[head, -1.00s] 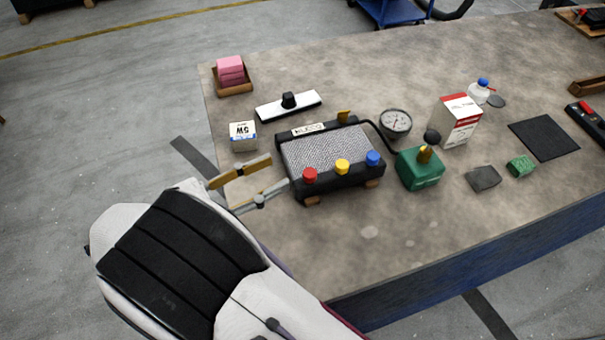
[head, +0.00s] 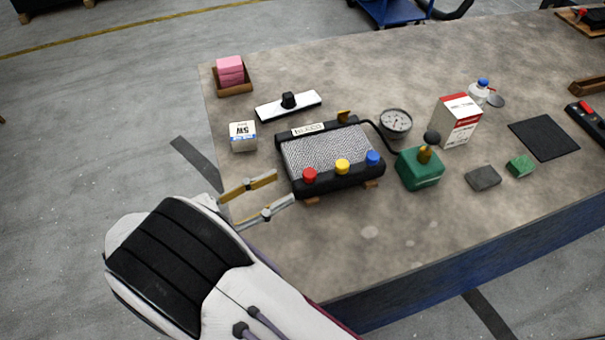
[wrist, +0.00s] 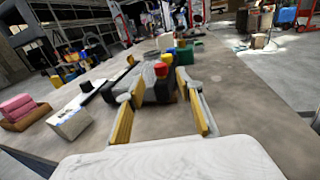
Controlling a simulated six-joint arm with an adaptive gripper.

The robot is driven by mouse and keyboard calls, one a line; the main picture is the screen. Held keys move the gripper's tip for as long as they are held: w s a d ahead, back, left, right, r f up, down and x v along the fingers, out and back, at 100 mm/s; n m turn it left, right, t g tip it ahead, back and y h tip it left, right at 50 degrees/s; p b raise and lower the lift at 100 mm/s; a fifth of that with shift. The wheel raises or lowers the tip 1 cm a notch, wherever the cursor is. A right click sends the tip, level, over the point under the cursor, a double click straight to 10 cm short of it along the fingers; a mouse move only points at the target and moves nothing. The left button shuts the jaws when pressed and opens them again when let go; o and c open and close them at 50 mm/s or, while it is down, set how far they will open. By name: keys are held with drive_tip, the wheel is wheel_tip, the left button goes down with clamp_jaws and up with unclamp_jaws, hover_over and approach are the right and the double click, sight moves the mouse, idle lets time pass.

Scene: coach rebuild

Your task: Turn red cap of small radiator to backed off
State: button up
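The small radiator (head: 325,152) lies on wooden blocks on the bench, with a grey mesh core and black end tanks. Its red cap (head: 309,174) is at the left end of the near tank, with a yellow cap (head: 342,167) and a blue cap (head: 373,158) to its right. My gripper (head: 284,186) is open and empty just left of the red cap, its fingers pointing toward the radiator. In the wrist view the red cap (wrist: 161,69) shows ahead, between the two open fingers and apart from them. Any mark on the cap is too small to read.
A green can (head: 419,170) and a gauge (head: 395,122) with a black hose stand right of the radiator. A white box (head: 243,136) and a white bar with a black knob (head: 289,105) are behind and left. The bench in front is clear.

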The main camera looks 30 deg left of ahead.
sight(304, 176)
drive_tip(key=shift+x, duration=3.5)
clamp_jaws()
